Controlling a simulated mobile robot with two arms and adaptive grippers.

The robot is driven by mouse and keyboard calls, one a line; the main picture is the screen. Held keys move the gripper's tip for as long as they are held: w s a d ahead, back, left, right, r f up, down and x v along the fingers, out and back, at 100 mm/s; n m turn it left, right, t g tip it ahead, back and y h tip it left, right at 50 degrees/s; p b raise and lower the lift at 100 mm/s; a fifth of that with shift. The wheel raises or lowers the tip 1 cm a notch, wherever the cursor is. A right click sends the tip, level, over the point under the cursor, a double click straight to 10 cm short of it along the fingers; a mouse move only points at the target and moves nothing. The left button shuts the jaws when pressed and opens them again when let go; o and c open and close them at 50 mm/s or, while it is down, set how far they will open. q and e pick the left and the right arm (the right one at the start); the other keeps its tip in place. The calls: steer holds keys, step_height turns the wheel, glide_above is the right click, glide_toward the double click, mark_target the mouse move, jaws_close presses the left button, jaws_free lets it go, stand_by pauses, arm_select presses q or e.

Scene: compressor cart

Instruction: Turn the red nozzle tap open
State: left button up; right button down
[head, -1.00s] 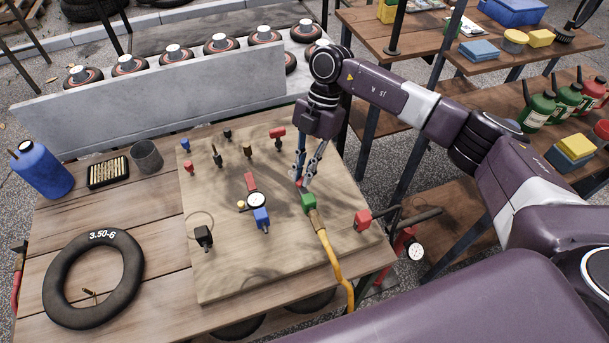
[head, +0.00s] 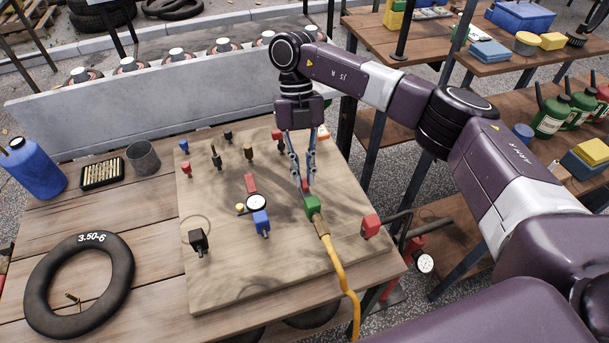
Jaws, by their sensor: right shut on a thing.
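The red nozzle tap (head: 306,186) shows as a small red piece at the back end of the green block (head: 312,204) on the wooden board. My right gripper (head: 304,187) points down from above, with its fingers narrowed onto the red tap. The fingers partly hide the tap, so its exact turn angle is hard to tell. A yellow hose (head: 337,265) with a brass end runs from the green block toward the front edge. My left gripper is not in view.
Beside the tap stand a gauge (head: 257,202) with a blue block (head: 261,222) and a red block (head: 371,225). Small coloured fittings line the board's back. A black tube (head: 78,284) lies at the left. A grey panel (head: 150,118) stands behind the table.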

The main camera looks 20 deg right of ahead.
steer(key=shift+w+r+n, duration=0.1)
steer(key=shift+r+n, duration=0.1)
steer(key=shift+n, duration=0.2)
steer(key=c, duration=2)
jaws_free()
steer(key=shift+f, duration=0.1)
steer(key=shift+o, duration=0.2)
steer(key=v, duration=1.2)
steer(key=shift+a, duration=0.15)
